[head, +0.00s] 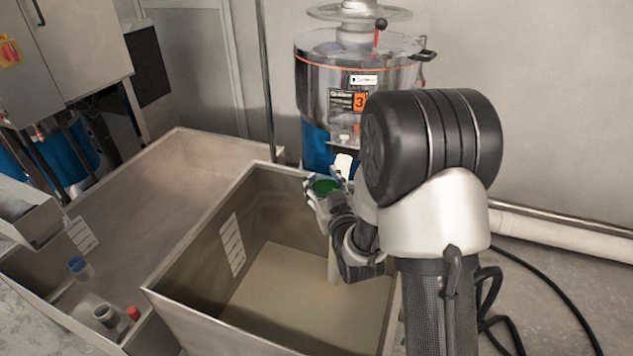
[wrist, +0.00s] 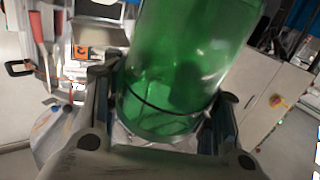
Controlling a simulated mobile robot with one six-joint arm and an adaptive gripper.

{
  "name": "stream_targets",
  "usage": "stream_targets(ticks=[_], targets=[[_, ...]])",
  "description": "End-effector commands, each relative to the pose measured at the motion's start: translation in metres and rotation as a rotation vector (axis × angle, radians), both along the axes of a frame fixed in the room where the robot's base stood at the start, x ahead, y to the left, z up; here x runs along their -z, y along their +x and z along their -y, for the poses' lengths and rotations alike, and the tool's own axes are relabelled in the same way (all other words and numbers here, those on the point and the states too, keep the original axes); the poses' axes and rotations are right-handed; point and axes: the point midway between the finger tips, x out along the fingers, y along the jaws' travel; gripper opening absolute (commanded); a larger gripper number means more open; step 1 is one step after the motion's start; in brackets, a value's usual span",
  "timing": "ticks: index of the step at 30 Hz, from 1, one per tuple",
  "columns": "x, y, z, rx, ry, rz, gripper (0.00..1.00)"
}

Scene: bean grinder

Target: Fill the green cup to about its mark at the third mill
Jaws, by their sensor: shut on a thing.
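The third mill (head: 328,75) is a steel drum with an orange band and an orange number 3 label, on a blue base. My gripper (head: 324,198) is shut on the green cup (head: 325,186), just in front of the mill's small pale spout (head: 343,164). I cannot tell whether the cup's mouth is under the spout. In the wrist view the clear green cup (wrist: 185,60) sits between my two fingers, with a dark ring line around it. No beans or grounds show clearly inside it. The number 3 label also shows in the wrist view (wrist: 83,52).
An open steel bin (head: 215,235) with a pale floor stands below the gripper. A larger steel trough (head: 165,180) lies to its left, with a blue-capped container (head: 80,267) and a grey cup (head: 105,315). A grey cabinet (head: 80,45) stands at the upper left.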

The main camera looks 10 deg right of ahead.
Motion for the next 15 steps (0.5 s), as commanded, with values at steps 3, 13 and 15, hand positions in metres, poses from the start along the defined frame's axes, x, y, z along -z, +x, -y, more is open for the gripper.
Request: stream_targets(ticks=[3,13,15], targets=[[0.005,0.008,0.015,-0.008,-0.001,0.01,0.0],[0.039,0.018,0.072,-0.069,-0.006,0.065,0.0],[0.049,0.013,0.084,-0.085,-0.006,0.078,0.0]])
